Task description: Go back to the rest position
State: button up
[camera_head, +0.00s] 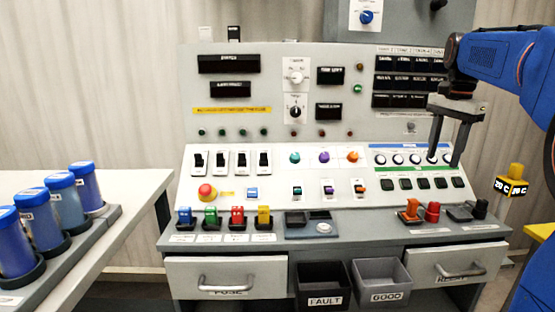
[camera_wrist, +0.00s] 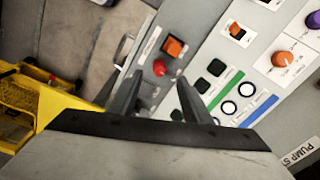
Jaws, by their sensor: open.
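My gripper (camera_head: 446,160) hangs fingers-down in front of the right side of the control panel (camera_head: 330,175). Its two fingers are apart with nothing between them. In the head view the fingers overlap the row of round white-ringed buttons and reach toward the black square buttons. In the wrist view the open fingers (camera_wrist: 158,95) show against the panel, near a red knob (camera_wrist: 159,68) and an orange switch (camera_wrist: 173,47). Whether the fingertips touch the panel cannot be told.
Bins marked FAULT (camera_head: 324,287) and GOOD (camera_head: 382,283) stand under the panel. Drawers (camera_head: 226,279) sit below the ledge. Blue-lidded jars (camera_head: 86,187) stand in a rack on the left table. A yellow thing (camera_wrist: 62,107) is at the wrist view's left.

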jog(key=s+a+f+n+t, duration=0.1)
jog(key=s+a+f+n, duration=0.35)
jog(key=s+a, duration=0.2)
jog(key=s+a+f+n+t, duration=0.1)
jog(key=s+a+f+n, duration=0.2)
jog(key=s+a+f, duration=0.4)
jog(key=s+a+f+n+t, duration=0.1)
jog(key=s+a+f+n, duration=0.1)
jog(key=s+f, duration=0.5)
jog(key=s+a+f+n+t, duration=0.1)
jog(key=s+a+f+n, duration=0.1)
jog(key=s+f+n, duration=0.2)
jog(key=s+f, duration=0.3)
jog(key=shift+s+a, duration=0.2)
jog(key=shift+a, duration=0.2)
